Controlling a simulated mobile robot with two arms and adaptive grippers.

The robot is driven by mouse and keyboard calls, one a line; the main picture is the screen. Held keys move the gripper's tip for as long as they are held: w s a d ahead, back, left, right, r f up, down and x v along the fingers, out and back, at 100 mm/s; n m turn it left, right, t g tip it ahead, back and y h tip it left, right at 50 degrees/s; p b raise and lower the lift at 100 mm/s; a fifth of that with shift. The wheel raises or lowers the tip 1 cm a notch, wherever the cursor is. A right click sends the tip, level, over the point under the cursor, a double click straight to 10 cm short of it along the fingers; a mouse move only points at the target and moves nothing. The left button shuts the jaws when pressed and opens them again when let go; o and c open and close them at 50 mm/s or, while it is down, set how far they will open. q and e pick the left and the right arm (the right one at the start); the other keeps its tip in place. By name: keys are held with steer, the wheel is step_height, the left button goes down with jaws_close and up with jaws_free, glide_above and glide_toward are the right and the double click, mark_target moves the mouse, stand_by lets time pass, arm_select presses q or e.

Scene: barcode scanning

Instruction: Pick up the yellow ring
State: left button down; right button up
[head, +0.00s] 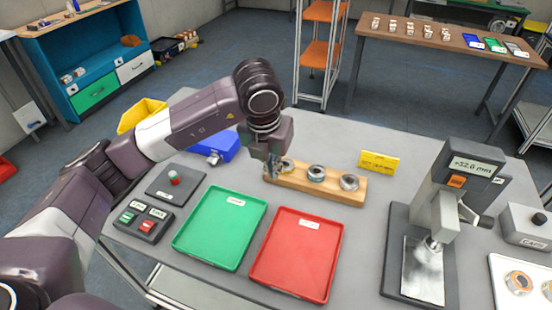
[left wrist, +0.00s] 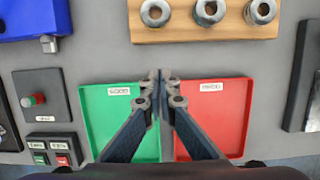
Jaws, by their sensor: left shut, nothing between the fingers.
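I cannot pick out a plainly yellow ring. Several metallic rings stand in a row on a wooden block: the left ring (head: 286,165), the middle ring (head: 316,173) and the right ring (head: 349,182). In the left wrist view they show at the top edge as a left ring (left wrist: 155,12), a middle ring (left wrist: 210,11) and a right ring (left wrist: 262,11). My left gripper (head: 273,165) is at the block's left end and partly covers the left ring. In the left wrist view the gripper (left wrist: 160,74) is shut and empty. My right gripper is out of view.
The wooden block (head: 310,190) lies behind a green tray (head: 215,235) and a red tray (head: 295,262). A yellow sign (head: 379,161) stands behind it. A measuring stand (head: 440,225) is at right; a white plate with rings (head: 504,262) is at far right. A blue bin (head: 217,149) is at left.

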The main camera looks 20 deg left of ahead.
mark_target(285, 168)
arm_select(q)
steer(key=p+x, duration=0.1)
steer(key=x, duration=0.5)
steer(key=shift+w+p, duration=0.2)
steer(key=shift+p, duration=0.1)
steer(key=w, duration=0.1)
steer(key=w+p, duration=0.1)
steer(key=shift+w+f, duration=0.3)
steer(key=shift+w, duration=0.05)
steer(key=shift+w+d+f+p, duration=0.15)
steer(key=shift+w+p, duration=0.25)
steer(key=shift+w, duration=0.35)
steer(key=shift+w+f+b, duration=0.2)
steer(key=shift+w+b, duration=0.75)
steer(key=shift+b, duration=0.2)
steer(key=shift+w+r, duration=0.15)
steer(key=shift+w, duration=0.35)
steer(key=shift+r, duration=0.1)
